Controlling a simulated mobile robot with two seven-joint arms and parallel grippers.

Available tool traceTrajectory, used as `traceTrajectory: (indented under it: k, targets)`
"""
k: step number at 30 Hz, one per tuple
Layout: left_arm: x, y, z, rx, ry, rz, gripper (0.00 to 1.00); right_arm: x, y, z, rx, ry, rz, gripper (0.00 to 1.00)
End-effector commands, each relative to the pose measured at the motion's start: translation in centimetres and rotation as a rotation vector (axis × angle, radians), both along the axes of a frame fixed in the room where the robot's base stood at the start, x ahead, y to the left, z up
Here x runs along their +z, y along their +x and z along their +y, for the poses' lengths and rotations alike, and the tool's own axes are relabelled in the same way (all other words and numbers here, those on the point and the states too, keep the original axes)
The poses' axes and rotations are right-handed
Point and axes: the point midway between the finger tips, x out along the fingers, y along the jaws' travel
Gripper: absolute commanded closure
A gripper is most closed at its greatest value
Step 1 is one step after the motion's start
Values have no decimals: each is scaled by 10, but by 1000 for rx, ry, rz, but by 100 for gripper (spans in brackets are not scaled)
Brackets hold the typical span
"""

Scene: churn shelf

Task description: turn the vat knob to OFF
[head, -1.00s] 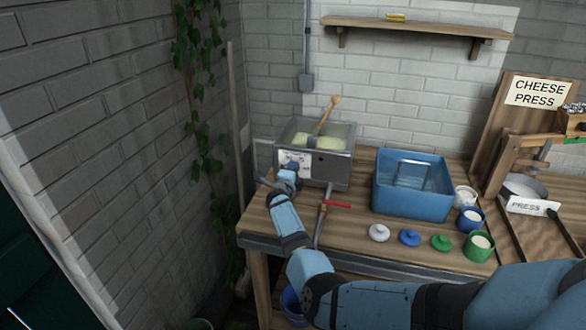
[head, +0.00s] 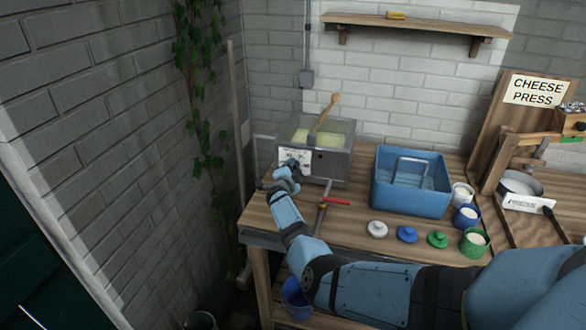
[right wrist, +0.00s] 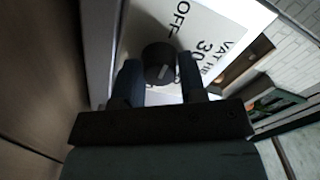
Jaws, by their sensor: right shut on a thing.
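The steel vat (head: 331,165) stands at the left end of the wooden table, with a white label plate (head: 294,156) on its front. In the right wrist view the plate (right wrist: 222,35) reads "OFF", "30" and part of "VAT HE". The dark round vat knob (right wrist: 159,63) sits on it with a pale pointer mark. My right gripper (right wrist: 160,80) is shut on the knob, one finger on each side. In the head view my right gripper (head: 291,168) covers the knob. My left gripper is not in view.
A pipe with a red-handled valve (head: 336,201) stands close right of my right forearm. A blue tub (head: 412,182), small lids (head: 407,235) and cups (head: 474,241) are farther right. A wooden paddle (head: 326,112) leans in the vat.

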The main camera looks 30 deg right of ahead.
Motion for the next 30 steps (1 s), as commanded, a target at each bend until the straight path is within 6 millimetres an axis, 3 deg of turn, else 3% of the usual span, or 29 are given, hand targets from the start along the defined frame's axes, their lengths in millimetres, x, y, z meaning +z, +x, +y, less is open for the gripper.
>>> traceTrajectory:
  k: [10, 11, 14, 23, 30]
  targets:
    - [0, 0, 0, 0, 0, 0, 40, 4, 1, -2, -3, -8, -3, 86]
    - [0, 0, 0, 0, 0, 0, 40, 4, 1, -3, -3, -8, -3, 60]
    - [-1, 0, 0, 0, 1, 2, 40, 4, 1, -2, -2, -6, -2, 37]
    - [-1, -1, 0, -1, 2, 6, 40, 2, 0, 0, -1, -3, 0, 37]
    - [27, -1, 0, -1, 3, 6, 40, 7, -19, 21, 0, -2, 2, 37]
